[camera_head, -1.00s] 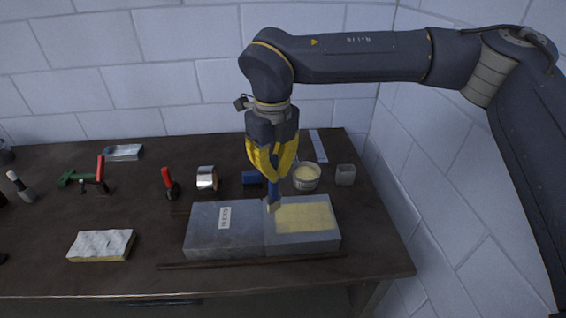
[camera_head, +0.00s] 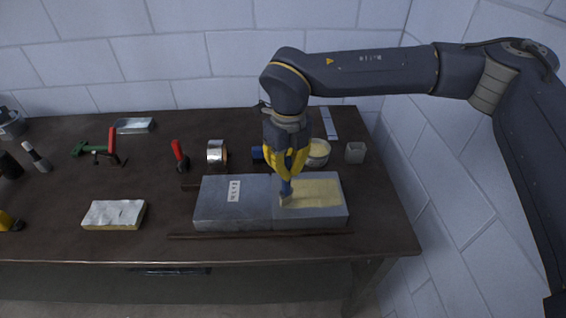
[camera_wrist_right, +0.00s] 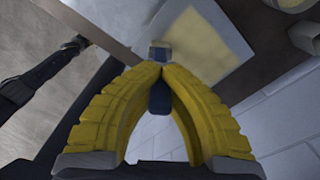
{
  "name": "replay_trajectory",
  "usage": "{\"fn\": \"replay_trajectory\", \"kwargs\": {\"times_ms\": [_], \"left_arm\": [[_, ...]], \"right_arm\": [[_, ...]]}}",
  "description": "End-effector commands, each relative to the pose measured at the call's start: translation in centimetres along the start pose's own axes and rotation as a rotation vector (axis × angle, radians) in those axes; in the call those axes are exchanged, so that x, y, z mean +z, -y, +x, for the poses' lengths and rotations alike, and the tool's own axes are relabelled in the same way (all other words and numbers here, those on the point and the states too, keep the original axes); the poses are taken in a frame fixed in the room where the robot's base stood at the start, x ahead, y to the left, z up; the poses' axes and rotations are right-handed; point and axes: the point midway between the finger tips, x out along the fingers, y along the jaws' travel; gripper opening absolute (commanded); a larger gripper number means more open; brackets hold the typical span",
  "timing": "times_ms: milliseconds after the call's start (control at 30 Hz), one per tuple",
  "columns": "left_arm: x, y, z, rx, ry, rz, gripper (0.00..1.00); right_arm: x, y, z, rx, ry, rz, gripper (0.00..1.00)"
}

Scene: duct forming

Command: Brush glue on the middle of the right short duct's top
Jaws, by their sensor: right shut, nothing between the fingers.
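The right short duct (camera_head: 315,216) is a grey block lying against the left duct (camera_head: 215,205), which has a white label. A pale yellow glue patch (camera_head: 316,192) covers much of the right duct's top; it also shows in the right wrist view (camera_wrist_right: 200,38). My right gripper (camera_head: 287,176) is above this duct's left part, its yellow fingertips together. The blue brush (camera_head: 285,189) is at the fingertips, pointing down, its pale bristles at the patch's left edge. In the right wrist view the brush (camera_wrist_right: 160,52) sticks out past the fingertips. My left gripper is not in view.
A glue tub (camera_head: 318,152) and a grey cup (camera_head: 355,152) stand behind the ducts. A tape roll (camera_head: 217,152), red-handled tool (camera_head: 180,156) and white-topped block (camera_head: 114,214) are to the left. A thin rod (camera_head: 260,235) lies along the front.

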Motion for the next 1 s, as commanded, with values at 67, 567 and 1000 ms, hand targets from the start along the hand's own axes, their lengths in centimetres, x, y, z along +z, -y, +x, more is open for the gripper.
{"fn": "replay_trajectory", "kwargs": {"times_ms": [67,567,1000], "left_arm": [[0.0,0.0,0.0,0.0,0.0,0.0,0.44],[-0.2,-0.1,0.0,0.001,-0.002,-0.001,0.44],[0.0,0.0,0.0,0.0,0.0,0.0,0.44]], "right_arm": [[-0.4,0.7,0.1,0.0,-0.001,0.001,0.0],[-1.1,1.5,0.1,0.0,0.0,0.002,0.0],[0.4,-0.5,-1.9,-0.002,0.004,0.007,0.0]]}}
